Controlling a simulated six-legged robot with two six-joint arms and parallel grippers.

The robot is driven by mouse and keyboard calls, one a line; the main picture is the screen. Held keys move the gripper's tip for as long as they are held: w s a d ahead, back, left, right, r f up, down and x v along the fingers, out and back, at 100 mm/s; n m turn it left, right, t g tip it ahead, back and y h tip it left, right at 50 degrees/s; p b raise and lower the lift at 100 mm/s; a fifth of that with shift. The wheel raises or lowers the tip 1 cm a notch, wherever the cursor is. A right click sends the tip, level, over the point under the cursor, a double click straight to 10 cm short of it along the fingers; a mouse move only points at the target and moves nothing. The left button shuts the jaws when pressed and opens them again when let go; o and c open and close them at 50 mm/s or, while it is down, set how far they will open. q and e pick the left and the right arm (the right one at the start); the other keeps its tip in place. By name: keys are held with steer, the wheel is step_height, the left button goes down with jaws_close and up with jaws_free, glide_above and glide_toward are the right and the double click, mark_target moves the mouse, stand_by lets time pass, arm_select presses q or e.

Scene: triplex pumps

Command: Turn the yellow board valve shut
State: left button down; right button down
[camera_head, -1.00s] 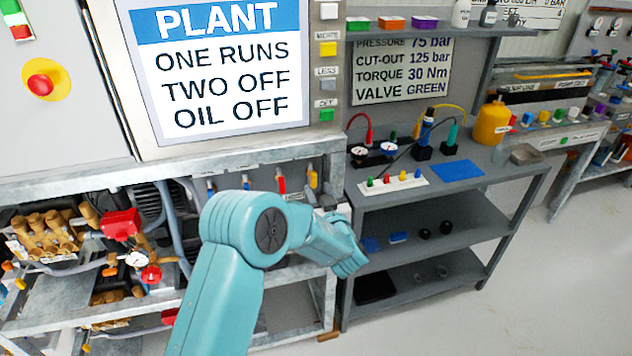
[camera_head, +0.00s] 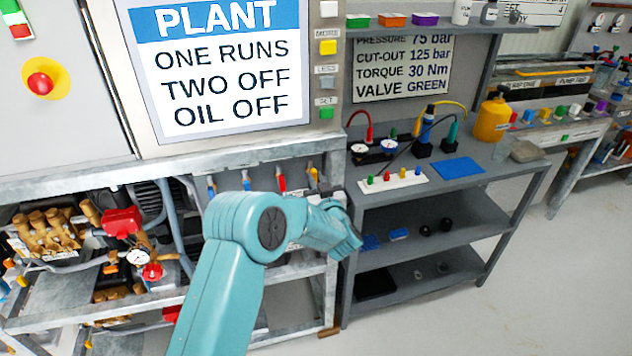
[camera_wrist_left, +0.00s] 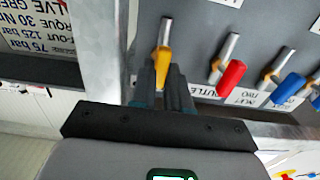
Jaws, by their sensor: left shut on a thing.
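The yellow board valve (camera_head: 314,174) is a small lever at the right end of a row of levers on the grey board, under the plant sign. In the left wrist view its yellow grip (camera_wrist_left: 162,68) hangs below a metal stem. My left gripper (camera_wrist_left: 165,92) has its dark fingers on either side of the yellow grip and is shut on it. In the head view my teal wrist and forearm hide most of the fingers. My right gripper is not in view.
A red lever (camera_wrist_left: 231,78) and a blue lever (camera_wrist_left: 287,88) sit beside the yellow one. A metal frame post stands close on its other side. A grey shelf bench (camera_head: 405,200) with gauges and fittings stands to the right.

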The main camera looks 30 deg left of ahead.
arm_select(q)
steer(key=shift+m, duration=0.3)
steer(key=m+p, duration=0.1)
steer(key=m, duration=0.2)
steer(key=shift+d+m, duration=0.1)
steer(key=shift+m, duration=0.3)
steer(key=m+p, duration=0.1)
steer(key=m, duration=0.3)
steer(key=shift+w+d+m, duration=0.1)
steer(key=shift+m, duration=0.2)
steer(key=shift+f+m+p, duration=0.15)
steer(key=shift+m+p, duration=0.6)
steer(key=shift+m, duration=1.45)
steer(key=shift+f+m+p, duration=0.1)
steer(key=shift+m+p, duration=0.65)
steer(key=shift+m, duration=1.45)
steer(key=c, duration=1.1)
jaws_free()
steer(key=shift+d, duration=0.1)
steer(key=b+v, duration=0.2)
steer(key=v, duration=1.4)
